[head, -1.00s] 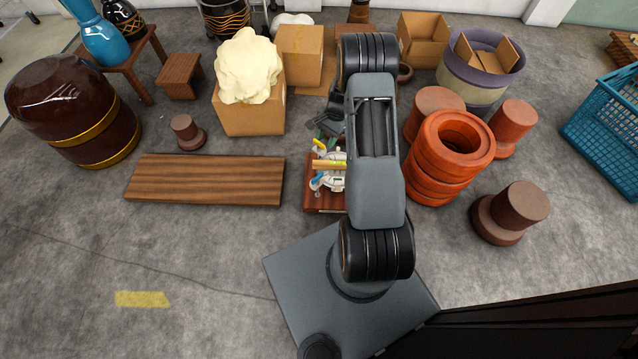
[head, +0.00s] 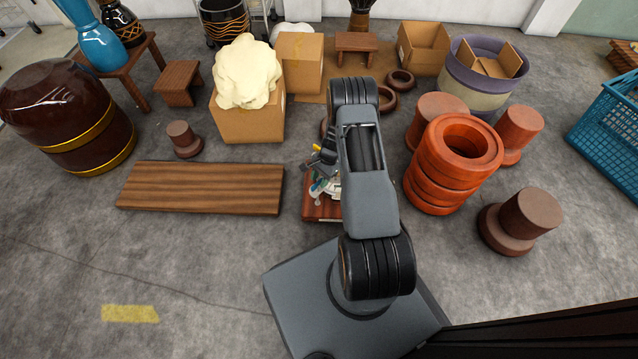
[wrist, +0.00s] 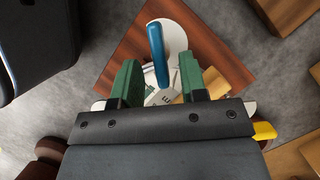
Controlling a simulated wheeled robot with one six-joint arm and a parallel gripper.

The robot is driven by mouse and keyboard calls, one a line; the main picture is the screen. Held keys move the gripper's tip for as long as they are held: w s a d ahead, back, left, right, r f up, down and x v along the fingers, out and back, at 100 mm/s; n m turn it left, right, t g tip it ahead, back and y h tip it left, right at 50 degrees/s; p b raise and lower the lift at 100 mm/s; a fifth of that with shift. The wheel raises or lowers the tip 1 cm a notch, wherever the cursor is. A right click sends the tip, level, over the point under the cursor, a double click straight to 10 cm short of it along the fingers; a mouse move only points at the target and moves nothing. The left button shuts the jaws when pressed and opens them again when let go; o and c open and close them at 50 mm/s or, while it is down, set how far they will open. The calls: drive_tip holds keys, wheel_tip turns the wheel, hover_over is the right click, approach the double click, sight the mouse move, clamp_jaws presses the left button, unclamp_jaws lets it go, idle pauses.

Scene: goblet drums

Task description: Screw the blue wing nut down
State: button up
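The blue wing nut (wrist: 157,52) shows in the wrist view as a long rounded blue bar over a pale round plate (wrist: 178,38). The plate is on a reddish-brown wooden board (wrist: 128,50). My gripper (wrist: 158,62) has two green fingers set wide apart. The near part of the blue bar lies between them in the picture, with gaps on both sides. I cannot tell the height between fingers and nut. In the head view the board (head: 320,209) is partly hidden by my arm, and my gripper (head: 321,164) is small and partly covered.
A yellow-tan part (wrist: 212,84) lies beside the right finger. In the head view a long plank (head: 205,187) is left of the board and stacked orange rings (head: 440,185) are to the right. Open floor lies left and front.

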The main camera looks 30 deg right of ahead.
drive_tip(key=shift+a+f, duration=0.25)
drive_tip(key=shift+f, duration=0.4)
clamp_jaws()
